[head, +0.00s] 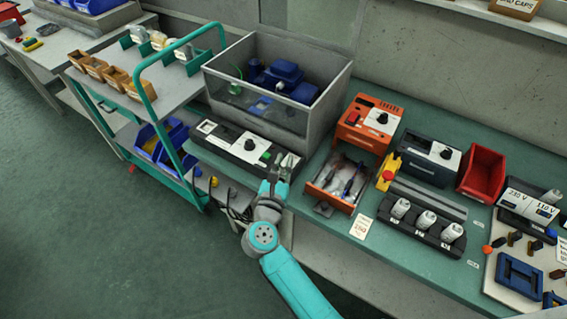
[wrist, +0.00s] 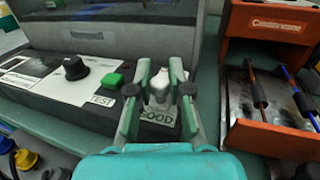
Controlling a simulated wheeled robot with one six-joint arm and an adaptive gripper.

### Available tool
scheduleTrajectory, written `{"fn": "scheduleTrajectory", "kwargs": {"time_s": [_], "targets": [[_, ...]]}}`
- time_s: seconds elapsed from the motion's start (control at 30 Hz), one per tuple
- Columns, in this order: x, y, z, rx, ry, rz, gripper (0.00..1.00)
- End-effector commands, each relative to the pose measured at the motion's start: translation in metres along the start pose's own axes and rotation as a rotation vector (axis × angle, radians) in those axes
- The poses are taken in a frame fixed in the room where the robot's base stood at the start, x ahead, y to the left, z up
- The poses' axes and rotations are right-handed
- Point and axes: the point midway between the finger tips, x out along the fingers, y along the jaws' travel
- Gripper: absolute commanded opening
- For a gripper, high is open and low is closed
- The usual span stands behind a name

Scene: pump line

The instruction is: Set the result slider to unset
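The control box (head: 222,141) is a dark box with white label plates, standing in front of the clear-fronted bin on the bench. In the wrist view, its right end carries a pale slider knob (wrist: 160,84), with a GOOD label (wrist: 158,116) just in front of it. My gripper (wrist: 160,90) reaches over that end, its two fingers on either side of the knob with visible gaps, so it looks open. My gripper also shows in the head view (head: 276,178). The slider's track and other labels are hidden behind the fingers.
Left of the slider are a green TEST button (wrist: 115,80) and a black rotary knob (wrist: 75,68). An orange open drawer (head: 338,186) with tools stands close on the right. The clear-walled bin (head: 225,92) rises behind. A teal cart (head: 160,100) stands left.

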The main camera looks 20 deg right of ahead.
Motion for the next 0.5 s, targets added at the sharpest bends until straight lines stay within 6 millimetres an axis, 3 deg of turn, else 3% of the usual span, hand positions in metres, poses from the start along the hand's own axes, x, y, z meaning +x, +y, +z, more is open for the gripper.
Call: {"fn": "scheduleTrajectory", "kwargs": {"time_s": [0.2, 0.5], "targets": [[0.001, 0.0, 0.0, 0.0, 0.0, 0.0, 0.0], [0.019, -0.006, -0.001, -0.001, 0.001, -0.001, 0.0]]}}
